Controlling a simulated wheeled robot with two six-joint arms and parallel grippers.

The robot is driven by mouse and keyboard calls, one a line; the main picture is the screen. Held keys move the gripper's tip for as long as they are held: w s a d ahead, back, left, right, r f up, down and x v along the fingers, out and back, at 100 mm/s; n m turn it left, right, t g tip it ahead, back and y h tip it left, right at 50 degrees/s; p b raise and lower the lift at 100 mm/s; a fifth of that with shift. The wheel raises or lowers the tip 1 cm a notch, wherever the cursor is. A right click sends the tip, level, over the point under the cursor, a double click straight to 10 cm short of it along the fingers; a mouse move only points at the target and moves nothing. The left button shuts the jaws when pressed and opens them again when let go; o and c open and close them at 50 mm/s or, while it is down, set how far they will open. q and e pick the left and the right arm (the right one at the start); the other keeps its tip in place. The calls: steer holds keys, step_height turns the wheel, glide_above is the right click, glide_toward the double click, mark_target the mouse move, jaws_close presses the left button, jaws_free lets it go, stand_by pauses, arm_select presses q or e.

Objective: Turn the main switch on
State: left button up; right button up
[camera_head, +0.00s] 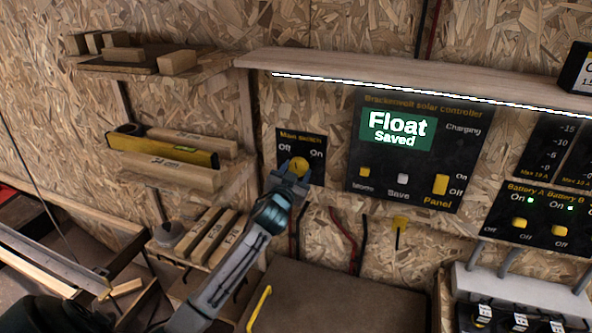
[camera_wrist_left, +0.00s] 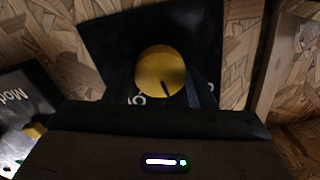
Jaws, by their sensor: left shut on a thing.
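The main switch is a small black plate (camera_head: 315,147) on the wood-chip wall, marked Off at left and On at right, with a round yellow knob (camera_head: 299,163). My left gripper (camera_head: 290,177) is shut on the knob, its arm rising from below. In the left wrist view the knob (camera_wrist_left: 159,68) sits between the two fingers (camera_wrist_left: 162,88), and the plate (camera_wrist_left: 110,40) lies behind it upside down. A dark line on the knob points down and slightly right there, towards the partly hidden labels. My right gripper is not in view.
Right of the switch is the solar controller panel (camera_head: 378,180), its screen reading "Float Saved". Battery switches (camera_head: 535,228) are further right. Shelves with wood blocks and a yellow level (camera_head: 170,150) are at left. A wooden ledge (camera_head: 400,78) with a light strip runs above.

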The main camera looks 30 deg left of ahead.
arm_select(q)
steer(key=m+p, duration=0.1)
steer(key=m, duration=0.2)
steer(key=shift+r, duration=0.15)
steer(key=m+p, duration=0.2)
steer(key=m, duration=0.1)
steer(key=shift+m, duration=0.4)
steer(key=m+p, duration=0.2)
steer(key=m, duration=0.2)
steer(key=shift+m+h, duration=0.3)
steer(key=shift+m, duration=0.2)
steer(key=o, duration=1)
steer(key=shift+s, duration=0.15)
